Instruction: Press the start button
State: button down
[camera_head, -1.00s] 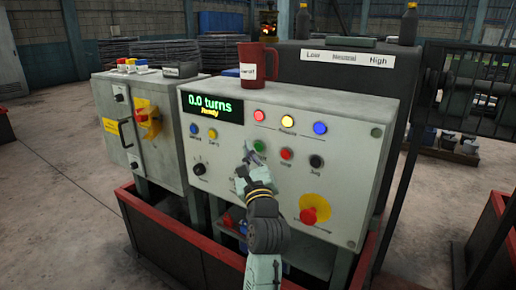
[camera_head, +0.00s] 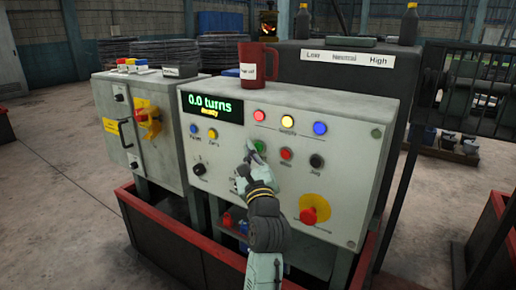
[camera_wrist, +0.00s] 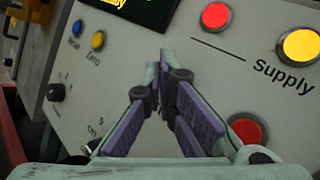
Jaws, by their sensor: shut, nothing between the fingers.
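The green button (camera_head: 259,146) is on the sloped face of the grey control panel (camera_head: 340,150), left of a red button (camera_head: 286,153) and a black one (camera_head: 316,161). Its label is not legible. My gripper (camera_head: 250,147) is shut and empty, its tips close to the green button's left side in the head view. I cannot tell whether they touch it. In the wrist view my gripper's fingers (camera_wrist: 158,68) point at the panel, and the green button is hidden, apparently behind them. The red button (camera_wrist: 247,130) shows to their right.
The display (camera_head: 212,107) reads "0.0 turns". Lamps (camera_head: 288,121) sit above the buttons. A red emergency stop (camera_head: 309,215) is at lower right, a black knob (camera_head: 199,169) at left. A red mug (camera_head: 257,66) stands on top of the panel.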

jog(key=shift+w+d, duration=0.1)
dwell(0.5)
jog(key=shift+w+d, duration=0.15)
jog(key=shift+w, duration=0.1)
